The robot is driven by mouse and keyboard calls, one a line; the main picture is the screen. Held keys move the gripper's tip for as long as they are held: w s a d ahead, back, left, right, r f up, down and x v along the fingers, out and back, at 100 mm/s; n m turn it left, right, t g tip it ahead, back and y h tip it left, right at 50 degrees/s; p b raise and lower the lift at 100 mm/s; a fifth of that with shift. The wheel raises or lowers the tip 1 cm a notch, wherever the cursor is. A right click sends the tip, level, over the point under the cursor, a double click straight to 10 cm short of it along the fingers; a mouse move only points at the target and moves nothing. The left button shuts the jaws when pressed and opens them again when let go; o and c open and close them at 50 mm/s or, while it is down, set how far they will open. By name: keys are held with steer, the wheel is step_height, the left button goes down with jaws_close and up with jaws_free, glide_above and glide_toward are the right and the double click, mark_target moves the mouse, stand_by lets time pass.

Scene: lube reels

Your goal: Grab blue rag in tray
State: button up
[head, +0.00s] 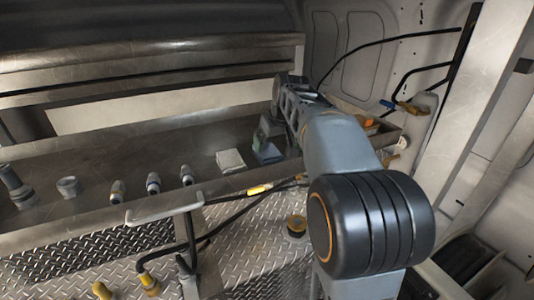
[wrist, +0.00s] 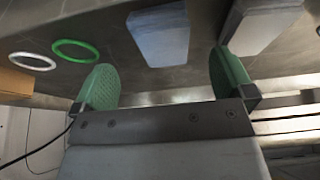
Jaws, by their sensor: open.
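The blue rag (wrist: 158,36) is a folded, pale blue-grey block in the wrist view. It lies on the dark metal tray (wrist: 195,62), in line with the gap between my fingers and beyond their tips. In the head view the blue rag (head: 267,153) lies on the tray (head: 130,158), just below my gripper (head: 267,136). My gripper (wrist: 165,78) is open with its two green pads apart and nothing between them. The pads look apart from the rag. My arm hides the tray right of the rag in the head view.
A whitish folded rag (head: 230,160) lies beside the blue one; it also shows in the wrist view (wrist: 258,22). A green ring (wrist: 76,50) and a white ring (wrist: 33,61) lie on the other side. Several fittings (head: 153,183) stand along the tray's left. A rear bin (head: 384,127) is at right.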

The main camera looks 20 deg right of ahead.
mark_target(271, 154)
steer(key=shift+p+x, duration=1.05)
steer(key=shift+x, duration=2.4)
steer(key=shift+a+r, duration=0.1)
steer(key=shift+a, duration=0.05)
steer(key=c, duration=1)
